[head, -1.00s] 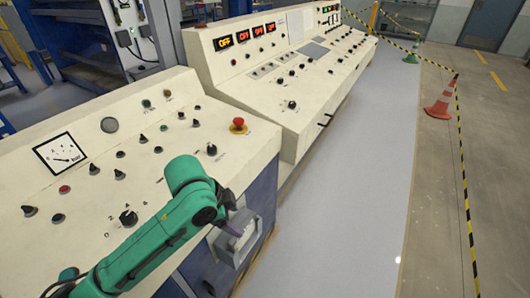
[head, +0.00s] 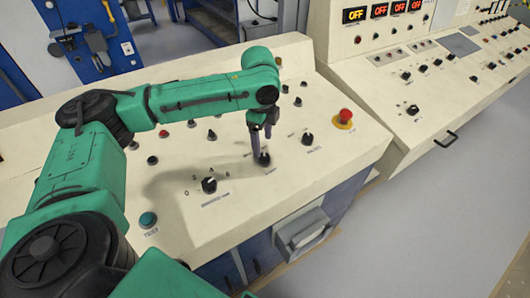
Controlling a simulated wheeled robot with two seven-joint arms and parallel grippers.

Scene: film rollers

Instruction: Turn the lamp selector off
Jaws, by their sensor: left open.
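My left gripper (head: 261,150) points down over the near sloping panel (head: 250,213). My right gripper is not in view.
A red mushroom button (head: 344,117) on a yellow base stands right of the gripper. A teal button (head: 148,220) is near the panel's front left. My left arm hides much of the panel's far left. A second console (head: 400,110) shows several lit "OFF" displays.

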